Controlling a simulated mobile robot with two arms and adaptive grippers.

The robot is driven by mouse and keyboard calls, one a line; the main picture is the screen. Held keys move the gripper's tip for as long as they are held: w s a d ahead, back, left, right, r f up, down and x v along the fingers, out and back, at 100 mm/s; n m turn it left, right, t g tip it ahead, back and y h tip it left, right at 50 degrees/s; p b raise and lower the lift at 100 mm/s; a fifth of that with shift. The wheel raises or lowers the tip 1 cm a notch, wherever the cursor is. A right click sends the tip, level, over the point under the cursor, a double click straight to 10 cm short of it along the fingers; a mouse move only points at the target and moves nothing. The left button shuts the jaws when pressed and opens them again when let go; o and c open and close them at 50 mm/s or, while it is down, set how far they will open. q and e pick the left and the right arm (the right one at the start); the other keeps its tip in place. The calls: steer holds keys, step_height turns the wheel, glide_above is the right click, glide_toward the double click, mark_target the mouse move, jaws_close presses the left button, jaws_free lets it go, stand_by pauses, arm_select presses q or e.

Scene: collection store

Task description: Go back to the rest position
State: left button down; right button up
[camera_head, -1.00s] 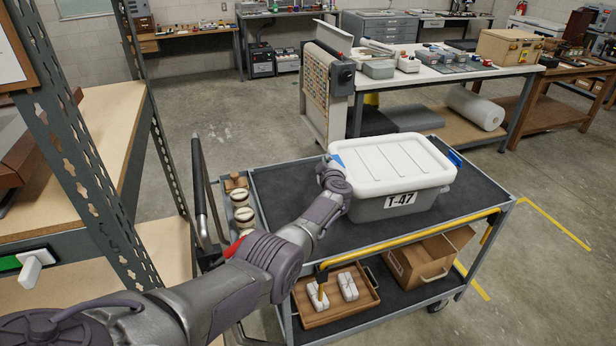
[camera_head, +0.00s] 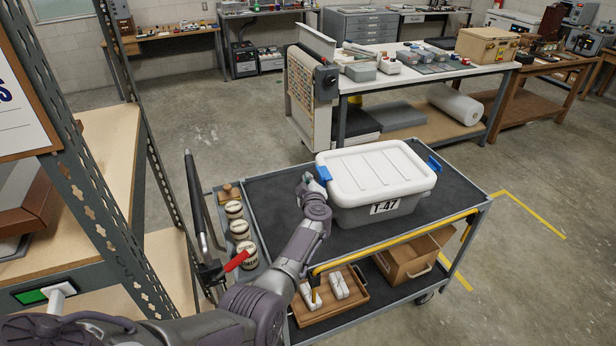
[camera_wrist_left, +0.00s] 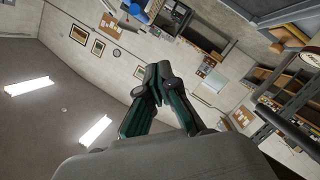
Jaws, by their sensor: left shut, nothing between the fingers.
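My left arm reaches over the cart in the head view. Its gripper (camera_head: 307,178) is just left of the grey bin (camera_head: 372,213), close to the bin's left blue latch (camera_head: 323,173); I cannot tell how far apart they are. In the left wrist view the left gripper's fingers (camera_wrist_left: 158,84) are together with nothing between them, against a background of wall and ceiling. The bin has a closed white lid (camera_head: 375,170) and a T-47 label, and sits upright on the cart's top. My right gripper is not in view.
The cart (camera_head: 265,192) has a yellow handle bar (camera_head: 395,240). Its lower shelf holds a wooden tray (camera_head: 322,310) and an open cardboard box (camera_head: 408,262). Metal shelving (camera_head: 75,160) stands close on the left. A white-topped workbench (camera_head: 420,78) stands behind. Floor at right is clear.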

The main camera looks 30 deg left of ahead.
arm_select(q)
steer(key=s+d+r+m+t+h+p, duration=0.15)
steer(key=s+d+m+t+h, duration=0.25)
steer(key=s+d+m+h, duration=0.8)
steer(key=s+d+f+m+g+h, duration=0.25)
steer(key=s+d+m+g, duration=0.35)
steer(key=s, duration=0.4)
steer(key=s+a+f+g+y, duration=0.2)
steer(key=s+g+y, duration=0.45)
steer(key=s, duration=2.05)
step_height(320, 180, down, 32)
steer(key=s+g+h+b, duration=0.1)
steer(key=g+b, duration=0.2)
steer(key=b, duration=0.5)
steer(key=s+a+f+b, duration=0.1)
steer(key=s+f+b, duration=0.2)
steer(key=s+f, duration=0.5)
steer(key=s+a+f+b, duration=0.2)
steer(key=s+f, duration=0.7)
steer(key=f, duration=0.7)
steer(key=shift+a+f+m+g+b, duration=0.15)
steer(key=shift+a+m+g+b, duration=0.25)
steer(key=shift+b, duration=0.35)
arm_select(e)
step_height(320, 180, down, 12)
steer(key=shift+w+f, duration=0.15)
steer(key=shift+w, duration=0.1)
